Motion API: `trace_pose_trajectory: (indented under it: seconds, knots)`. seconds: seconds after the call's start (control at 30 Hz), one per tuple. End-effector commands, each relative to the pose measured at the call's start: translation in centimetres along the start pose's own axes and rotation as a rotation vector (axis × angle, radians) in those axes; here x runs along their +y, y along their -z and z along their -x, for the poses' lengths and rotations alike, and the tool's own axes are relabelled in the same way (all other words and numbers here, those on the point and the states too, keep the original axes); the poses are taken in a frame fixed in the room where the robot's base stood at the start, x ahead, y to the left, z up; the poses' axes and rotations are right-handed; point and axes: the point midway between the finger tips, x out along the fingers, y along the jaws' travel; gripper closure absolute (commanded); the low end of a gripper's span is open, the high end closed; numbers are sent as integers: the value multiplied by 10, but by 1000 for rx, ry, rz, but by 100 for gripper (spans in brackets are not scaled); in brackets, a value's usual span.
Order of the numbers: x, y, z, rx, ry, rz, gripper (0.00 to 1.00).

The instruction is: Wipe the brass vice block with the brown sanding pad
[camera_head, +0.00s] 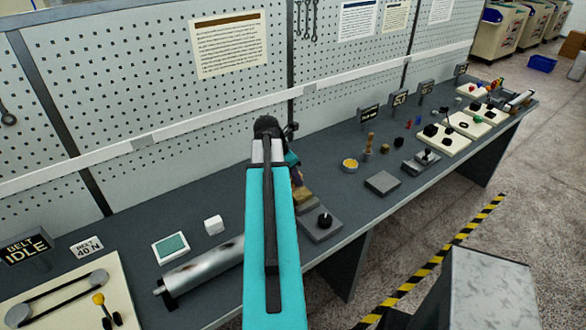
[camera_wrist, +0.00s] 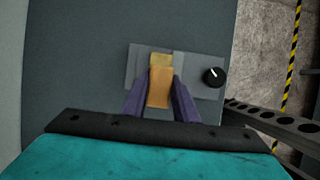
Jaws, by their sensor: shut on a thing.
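My gripper (camera_wrist: 162,77) is shut on the brown sanding pad (camera_wrist: 159,92), which sits between its two purple fingers in the wrist view. The brass vice block (camera_wrist: 161,60) shows just beyond the pad's far end, on a grey vice base (camera_wrist: 205,62) with a black knob (camera_wrist: 213,76). The pad's end appears to meet or overlap the block; I cannot tell whether they touch. In the head view the brass block (camera_head: 303,197) is partly visible beside my teal arm, which hides most of my gripper and the pad.
A metal roller (camera_head: 205,270), a white cube (camera_head: 214,225) and a green-screened panel (camera_head: 171,247) lie left of my arm. A grey plate (camera_head: 382,183) and a yellow-filled dish (camera_head: 349,165) are to the right. A pegboard wall backs the bench.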

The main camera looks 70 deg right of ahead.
Motion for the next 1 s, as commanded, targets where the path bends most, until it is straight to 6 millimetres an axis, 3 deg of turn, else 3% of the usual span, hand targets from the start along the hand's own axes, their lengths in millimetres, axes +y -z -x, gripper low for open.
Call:
trace_pose_trajectory:
  seconds: [0.3, 0.73, 1.0]
  knots:
    - [4, -2, 25, 0, -5, 10, 95]
    - [5, 0, 27, 0, -5, 13, 95]
    - [22, 25, 30, 0, -5, 14, 95]
